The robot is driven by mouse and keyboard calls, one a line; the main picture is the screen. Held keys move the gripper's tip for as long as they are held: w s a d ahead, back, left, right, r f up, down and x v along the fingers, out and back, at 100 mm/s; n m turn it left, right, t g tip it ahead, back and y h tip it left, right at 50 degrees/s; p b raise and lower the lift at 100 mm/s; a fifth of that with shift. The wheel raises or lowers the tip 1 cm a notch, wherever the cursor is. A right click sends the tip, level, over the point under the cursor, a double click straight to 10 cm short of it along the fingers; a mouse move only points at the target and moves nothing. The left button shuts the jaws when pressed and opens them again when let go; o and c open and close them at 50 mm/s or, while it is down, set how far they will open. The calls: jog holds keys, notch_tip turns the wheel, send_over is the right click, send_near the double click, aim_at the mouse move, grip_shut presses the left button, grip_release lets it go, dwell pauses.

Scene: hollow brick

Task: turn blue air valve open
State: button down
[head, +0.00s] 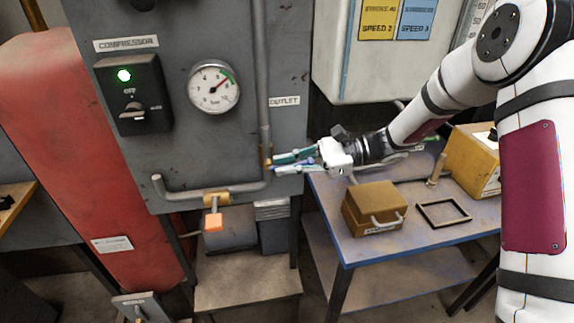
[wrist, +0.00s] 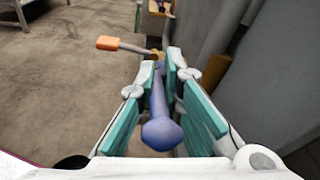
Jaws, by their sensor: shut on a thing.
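The blue air valve handle (wrist: 161,128) lies between the teal finger pads of my gripper (wrist: 165,62) in the wrist view. It is a rod with a rounded knob at the near end, running away towards the pipe fitting. In the head view my gripper (head: 272,162) reaches in from the right, just under the OUTLET label (head: 285,101), with its fingertips at the brass fitting on the vertical pipe (head: 264,90). It is shut on the blue handle, which is mostly hidden there by the fingers.
An orange-handled valve (head: 214,222) hangs from the lower pipe (head: 176,190); its handle also shows in the wrist view (wrist: 107,43). The gauge (head: 214,87) and lit compressor switch (head: 132,94) are on the grey panel. A blue table (head: 370,243) with a brown box (head: 374,206) stands at right.

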jog(key=h+p, duration=0.1)
jog(key=h, duration=0.1)
jog(key=r+t+h+p, duration=0.1)
jog(key=a+r+h+p, duration=0.1)
jog(key=h, duration=0.1)
jog(key=shift+s+r+h+p, duration=0.1)
jog(key=shift+r+h+p, duration=0.1)
jog(key=shift+h+p, duration=0.15)
jog(key=h+p, duration=0.1)
jog(key=h, duration=0.1)
jog(key=a+r+t+h+p, duration=0.1)
jog(key=h, duration=0.1)
jog(key=shift+s+a+n+p, duration=0.1)
jog(key=shift+s+n+p, duration=0.1)
jog(key=shift+n+p, duration=0.15)
jog(key=shift+s+a+r+t+h+p, duration=0.1)
jog(key=shift+a+t+h+p, duration=0.2)
jog(key=shift+h+p, duration=0.25)
jog(key=shift+a+r+t+h+p, duration=0.15)
jog(key=shift+t+h+p, duration=0.2)
jog(key=shift+h, duration=0.35)
jog(key=shift+a+f+t+h+p, duration=0.1)
jog(key=shift+a+t+h+p, duration=0.15)
jog(key=shift+h+p, duration=0.45)
jog(key=shift+a+f+t+h+p, duration=0.1)
jog(key=shift+a+t+h+p, duration=0.15)
jog(key=shift+h, duration=0.75)
jog(key=c, duration=1.7)
grip_release()
jog(key=shift+s, duration=0.1)
